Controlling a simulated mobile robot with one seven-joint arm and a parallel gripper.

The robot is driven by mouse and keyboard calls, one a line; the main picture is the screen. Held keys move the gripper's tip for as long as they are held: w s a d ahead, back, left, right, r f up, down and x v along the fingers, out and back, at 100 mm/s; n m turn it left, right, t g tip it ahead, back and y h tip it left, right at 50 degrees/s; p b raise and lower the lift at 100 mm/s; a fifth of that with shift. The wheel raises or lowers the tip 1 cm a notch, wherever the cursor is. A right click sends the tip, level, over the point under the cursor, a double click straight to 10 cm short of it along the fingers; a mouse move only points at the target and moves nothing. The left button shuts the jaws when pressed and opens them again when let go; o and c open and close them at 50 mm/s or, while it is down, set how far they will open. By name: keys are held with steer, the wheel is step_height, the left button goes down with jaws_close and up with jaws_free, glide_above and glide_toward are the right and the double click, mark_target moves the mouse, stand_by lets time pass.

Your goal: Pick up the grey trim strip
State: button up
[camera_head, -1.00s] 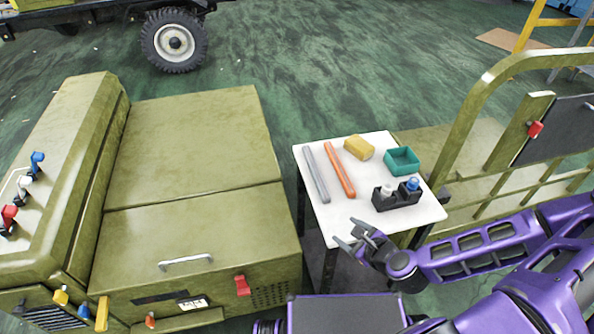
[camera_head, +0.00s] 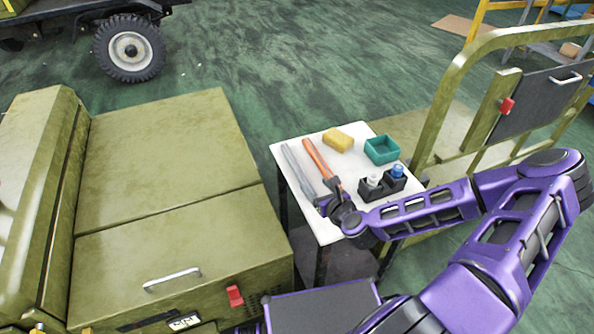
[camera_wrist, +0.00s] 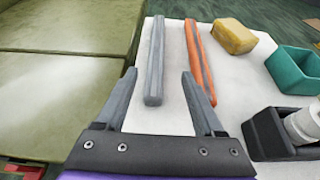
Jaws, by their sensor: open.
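The grey trim strip (camera_head: 298,170) lies on the left part of the white table (camera_head: 325,232), running away from me. In the wrist view the grey strip (camera_wrist: 155,62) is just beyond and between the open fingers, nearer the left one. My gripper (camera_head: 328,198) is over the near part of the table, open and empty. In the wrist view its fingertips (camera_wrist: 157,72) point along the table toward the strips. An orange strip (camera_wrist: 199,62) lies parallel to the grey one on its right, close to the right fingertip.
A yellow block (camera_head: 338,140), a teal open box (camera_head: 382,149) and a black holder (camera_head: 384,184) with bottles stand right of the strips. An olive cabinet (camera_head: 170,210) stands left of the table. An olive railing (camera_head: 445,95) rises on the right.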

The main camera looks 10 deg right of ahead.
mark_target(302, 175)
steer(key=x, duration=0.4)
steer(key=shift+w+f, duration=0.1)
steer(key=x, duration=0.5)
steer(key=shift+a+b, duration=0.3)
steer(key=shift+a, duration=0.05)
jaws_close()
